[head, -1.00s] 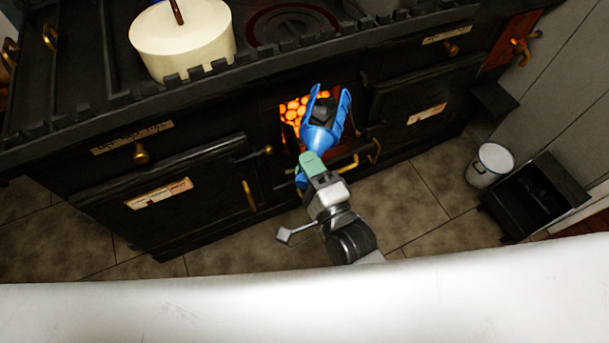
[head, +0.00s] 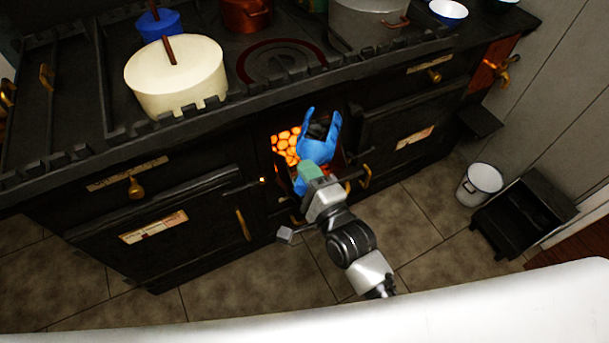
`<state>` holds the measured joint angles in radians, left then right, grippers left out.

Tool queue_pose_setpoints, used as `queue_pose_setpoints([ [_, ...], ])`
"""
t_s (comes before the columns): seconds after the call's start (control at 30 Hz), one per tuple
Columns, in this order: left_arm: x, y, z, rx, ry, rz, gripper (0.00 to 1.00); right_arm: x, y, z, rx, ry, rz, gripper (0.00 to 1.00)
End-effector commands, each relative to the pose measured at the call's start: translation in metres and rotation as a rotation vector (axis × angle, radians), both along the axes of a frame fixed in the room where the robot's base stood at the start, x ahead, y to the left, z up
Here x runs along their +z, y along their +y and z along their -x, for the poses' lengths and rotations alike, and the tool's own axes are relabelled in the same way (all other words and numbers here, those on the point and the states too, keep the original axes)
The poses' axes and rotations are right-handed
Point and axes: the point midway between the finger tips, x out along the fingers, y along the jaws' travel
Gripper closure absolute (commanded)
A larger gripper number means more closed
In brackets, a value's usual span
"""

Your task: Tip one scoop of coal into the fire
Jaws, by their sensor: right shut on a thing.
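The fire (head: 286,146) glows orange inside the opening, just left of the scoop's front. My right gripper (head: 309,172) is shut on the scoop's handle end, and the arm reaches in from the lower right. How far the scoop's tip is inside the opening is hard to tell. My left gripper is not in view.
The black stove (head: 255,100) carries a cream pot (head: 178,80), a blue pot (head: 158,25), a copper pot (head: 245,14) and a grey pot (head: 367,25). Brass handles stick out beside the firebox. A white bucket (head: 480,185) and an open black box (head: 530,212) stand on the floor at right.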

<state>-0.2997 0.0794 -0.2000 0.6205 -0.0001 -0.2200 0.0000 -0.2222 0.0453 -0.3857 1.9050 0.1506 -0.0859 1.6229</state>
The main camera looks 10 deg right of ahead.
Motion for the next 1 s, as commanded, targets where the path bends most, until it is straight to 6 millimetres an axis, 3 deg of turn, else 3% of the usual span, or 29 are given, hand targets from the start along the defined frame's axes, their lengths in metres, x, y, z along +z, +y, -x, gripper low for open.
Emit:
queue_pose_setpoints([
  [0.03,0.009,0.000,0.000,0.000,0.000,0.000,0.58,0.009,-0.001,-0.002,-0.001,0.008,-0.005,0.92],
  [1.0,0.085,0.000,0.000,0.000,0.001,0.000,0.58,0.058,-0.010,-0.026,0.001,0.288,-0.107,0.92],
])
